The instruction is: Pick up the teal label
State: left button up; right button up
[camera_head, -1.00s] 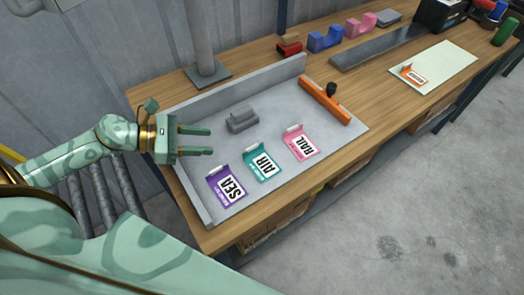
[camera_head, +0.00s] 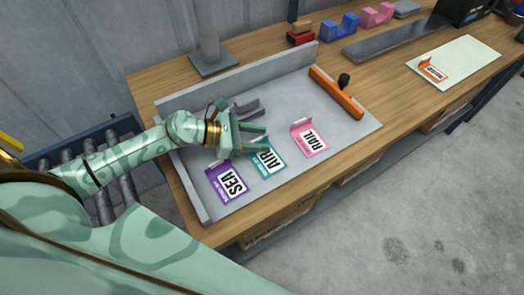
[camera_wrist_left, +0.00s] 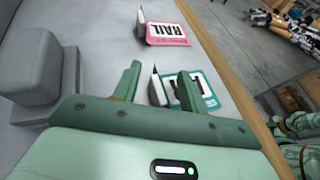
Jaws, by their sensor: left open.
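The teal label (camera_head: 268,163), marked AIR, lies on the grey tray (camera_head: 325,158) between the purple SEA label (camera_head: 228,181) and the pink RAIL label (camera_head: 310,140). My left gripper (camera_head: 266,138) is open, with its fingers over the upper edge of the teal label and hiding part of it. In the left wrist view the teal label (camera_wrist_left: 200,88) shows beyond the fingers, partly behind the right finger. Its raised white tab (camera_wrist_left: 157,88) stands between the two fingers, and I cannot tell whether they touch it. My right gripper is not in view.
A grey block (camera_head: 246,108) sits on the tray just behind my left gripper. An orange bar with a black knob (camera_head: 336,93) lies at the tray's right side. The tray has a raised back wall (camera_head: 240,78). A pale mat (camera_head: 470,60) with an orange label lies farther right.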

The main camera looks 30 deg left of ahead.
pick_arm(q)
jog(key=x, duration=0.3)
jog(key=shift+f, duration=0.1)
jog(key=shift+s+a, duration=0.1)
grip_shut()
